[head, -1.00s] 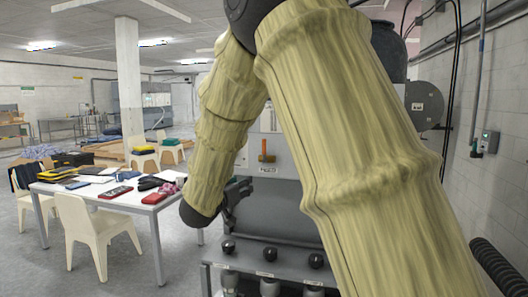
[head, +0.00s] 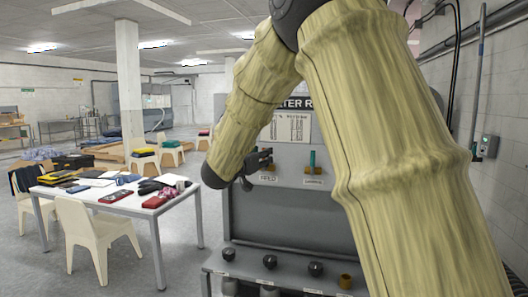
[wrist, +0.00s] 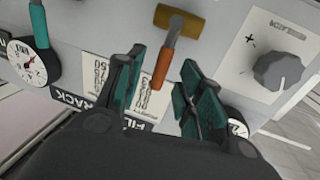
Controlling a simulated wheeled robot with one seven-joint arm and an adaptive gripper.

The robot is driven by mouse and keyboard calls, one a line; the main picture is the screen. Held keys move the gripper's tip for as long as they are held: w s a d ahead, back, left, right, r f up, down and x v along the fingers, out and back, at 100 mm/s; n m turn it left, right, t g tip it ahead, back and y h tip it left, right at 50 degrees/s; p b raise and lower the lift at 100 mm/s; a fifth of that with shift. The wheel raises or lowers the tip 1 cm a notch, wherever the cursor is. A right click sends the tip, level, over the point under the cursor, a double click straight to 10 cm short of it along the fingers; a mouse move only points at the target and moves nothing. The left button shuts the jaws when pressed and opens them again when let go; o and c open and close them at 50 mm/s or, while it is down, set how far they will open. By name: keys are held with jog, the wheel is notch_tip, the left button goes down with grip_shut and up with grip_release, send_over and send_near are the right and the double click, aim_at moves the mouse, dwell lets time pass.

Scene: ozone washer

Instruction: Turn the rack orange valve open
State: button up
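The orange valve handle (wrist: 162,65) hangs from a brass-coloured valve body (wrist: 178,21) on the grey panel in the wrist view. My gripper (wrist: 165,92) is open, with its teal-padded fingers on either side of the handle's end. I cannot tell whether either finger touches it. In the head view my gripper (head: 264,160) is at the panel and covers most of this valve; only a bit of brass shows beside the fingers.
A teal-handled valve (head: 312,161) is just right of my gripper. In the wrist view a gauge (wrist: 28,62) is left and a grey knob (wrist: 278,70) right. A shelf with black knobs (head: 270,262) lies below. A cluttered white table (head: 150,199) stands left.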

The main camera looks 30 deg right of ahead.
jog(key=shift+p+x, duration=0.3)
jog(key=shift+x, duration=1.05)
grip_shut()
